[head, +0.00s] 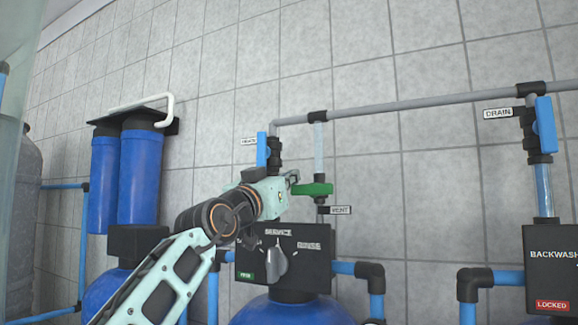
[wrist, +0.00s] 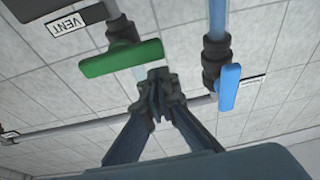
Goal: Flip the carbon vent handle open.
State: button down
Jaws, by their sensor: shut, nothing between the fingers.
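The green vent handle (head: 313,189) lies horizontal across a vertical pipe, beside a VENT label (head: 340,210). In the wrist view, the green handle (wrist: 120,58) reaches across the upper left, with the VENT label (wrist: 66,25) above it. My gripper (head: 292,178) is shut and empty, just left of the handle in the head view. In the wrist view, my closed fingertips (wrist: 158,78) are close to the handle's right end. I cannot tell whether they touch it. My gripper partly hides the fittings behind it in the head view.
A blue upright handle (head: 262,150) stands close left of the vent pipe; it also shows in the wrist view (wrist: 229,88). Below is a black control box (head: 310,265) with a grey knob. A grey pipe (head: 410,106) runs above. A DRAIN valve's blue handle (head: 546,125) is far right.

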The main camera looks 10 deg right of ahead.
jog(key=shift+d+f, duration=0.2)
jog(key=shift+f, duration=0.2)
